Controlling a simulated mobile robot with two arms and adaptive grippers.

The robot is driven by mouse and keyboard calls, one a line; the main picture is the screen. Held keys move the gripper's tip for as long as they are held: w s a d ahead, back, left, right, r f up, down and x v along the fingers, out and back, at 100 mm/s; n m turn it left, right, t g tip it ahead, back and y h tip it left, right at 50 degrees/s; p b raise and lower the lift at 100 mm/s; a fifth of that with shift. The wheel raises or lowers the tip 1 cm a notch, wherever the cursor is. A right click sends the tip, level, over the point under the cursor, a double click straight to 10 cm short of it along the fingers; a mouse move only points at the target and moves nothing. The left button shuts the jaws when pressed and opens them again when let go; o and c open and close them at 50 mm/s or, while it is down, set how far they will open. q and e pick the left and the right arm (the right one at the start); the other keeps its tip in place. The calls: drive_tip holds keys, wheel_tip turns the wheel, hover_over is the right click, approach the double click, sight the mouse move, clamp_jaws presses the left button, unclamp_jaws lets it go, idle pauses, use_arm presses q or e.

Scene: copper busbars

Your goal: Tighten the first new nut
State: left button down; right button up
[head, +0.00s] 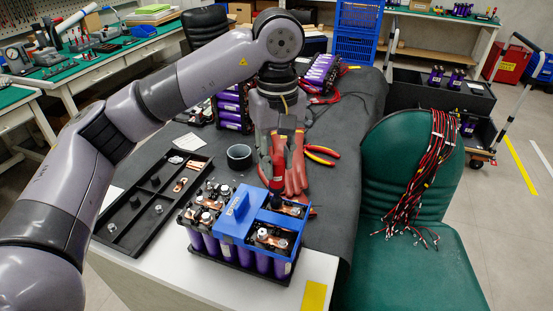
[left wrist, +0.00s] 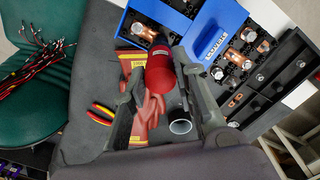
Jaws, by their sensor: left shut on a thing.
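My left gripper (head: 279,140) is shut on a red tool (head: 278,170), held upright over the back right part of the battery module. The tool also shows in the left wrist view (left wrist: 160,70) between my fingers. Its lower end is close to the module's back edge; whether it touches a nut I cannot tell. The module has purple cells (head: 263,263), a blue cover (head: 233,222) and copper busbars (head: 272,239) with nuts on both sides of the cover. My right gripper is not in view.
A black tray (head: 128,236) with loose nuts and copper pieces lies left of the module. Red gloves (head: 297,170), pliers (head: 321,154) and a black tape roll (head: 239,156) lie behind it. A green chair (head: 414,180) with a wire bundle stands to the right.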

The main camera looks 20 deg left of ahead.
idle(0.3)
use_arm(q)
drive_tip(key=m, duration=0.4)
drive_tip(key=shift+b, duration=0.3)
drive_tip(key=shift+m, duration=1.2)
drive_tip(key=shift+m, duration=0.3)
drive_tip(key=m, duration=0.5)
drive_tip(key=shift+m, duration=0.4)
